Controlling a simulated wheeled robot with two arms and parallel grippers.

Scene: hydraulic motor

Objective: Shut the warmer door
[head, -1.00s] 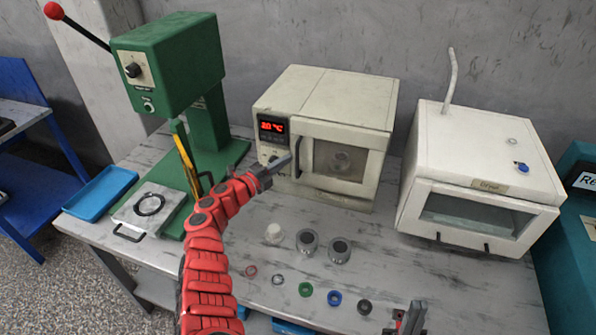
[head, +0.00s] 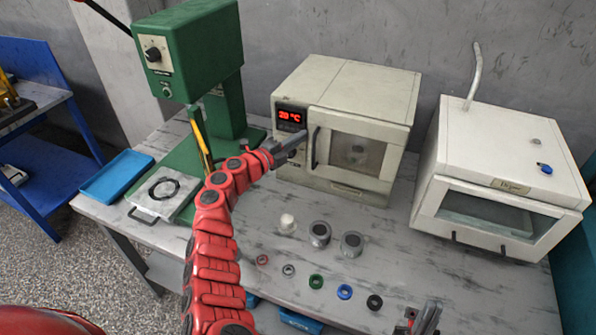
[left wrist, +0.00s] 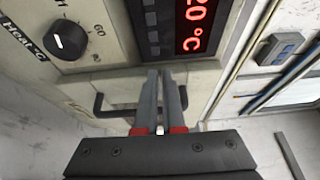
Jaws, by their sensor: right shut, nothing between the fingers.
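The warmer (head: 342,88) is a cream box on the bench with a red 20 °C display. Its windowed door (head: 382,188) lies against the front, shut or nearly so; I cannot tell whether a small gap is left. The dark door handle (head: 315,148) is upright at the door's left edge and shows in the left wrist view (left wrist: 98,104). My left gripper (head: 298,138) is beside the handle, below the display. Its fingers (left wrist: 160,75) are together and cross in front of the handle; contact is unclear. My right gripper (head: 425,322) is shut and empty at the bottom edge.
A green press (head: 190,50) stands left of the warmer, and a white dryer box (head: 500,145) stands right. Metal cups (head: 320,234) and several small rings (head: 316,281) lie on the bench in front. A blue tray (head: 117,176) is at the left.

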